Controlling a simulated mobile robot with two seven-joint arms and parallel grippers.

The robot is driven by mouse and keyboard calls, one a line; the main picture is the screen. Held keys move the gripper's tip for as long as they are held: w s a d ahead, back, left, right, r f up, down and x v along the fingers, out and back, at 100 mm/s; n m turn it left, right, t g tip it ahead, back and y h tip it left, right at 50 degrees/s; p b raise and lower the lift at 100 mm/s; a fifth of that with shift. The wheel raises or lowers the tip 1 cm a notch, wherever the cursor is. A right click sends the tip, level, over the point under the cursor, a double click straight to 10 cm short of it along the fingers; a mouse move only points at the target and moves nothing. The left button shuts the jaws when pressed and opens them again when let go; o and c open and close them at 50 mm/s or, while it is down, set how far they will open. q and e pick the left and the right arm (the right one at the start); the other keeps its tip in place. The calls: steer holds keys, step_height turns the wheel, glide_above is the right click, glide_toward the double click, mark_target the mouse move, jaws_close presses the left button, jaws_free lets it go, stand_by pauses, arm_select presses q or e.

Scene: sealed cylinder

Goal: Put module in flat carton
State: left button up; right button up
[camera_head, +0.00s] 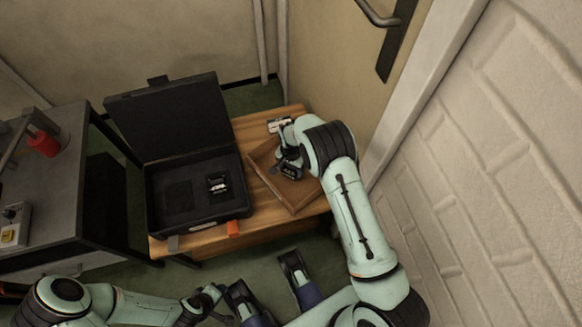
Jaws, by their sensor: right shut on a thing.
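The flat carton (295,204) is a shallow, open brown tray on the right part of a wooden table. My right gripper (289,160) reaches over it from the right and is shut on a small black module (290,171). The module is over or inside the carton; I cannot tell whether it touches the bottom. The gripper and arm hide the carton's far right part. A similar black module (218,184) with white marks lies in the open black case, left of the carton. My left gripper (208,298) is low at the bottom, away from the table; its jaws are unclear.
The open black case (198,220) stands on the wooden table (275,231), its lid raised at the back. A small pale item (278,124) lies behind the carton. A grey bench (62,205) with a red object (43,143) is at left. A door and white wall close off the right.

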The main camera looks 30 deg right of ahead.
steer(key=shift+r, duration=0.1)
steer(key=o, duration=1.2)
steer(key=shift+c, duration=0.2)
arm_select(q)
steer(key=shift+w+f, duration=0.1)
steer(key=s+d+r+g+p, duration=0.1)
steer(key=s+d+r+p, duration=0.1)
steer(key=s+r, duration=0.1)
steer(key=shift+s+r+h+p, duration=0.3)
steer(key=shift+s+h+p, duration=0.1)
steer(key=shift+s, duration=0.4)
arm_select(e)
step_height(320, 180, up, 12)
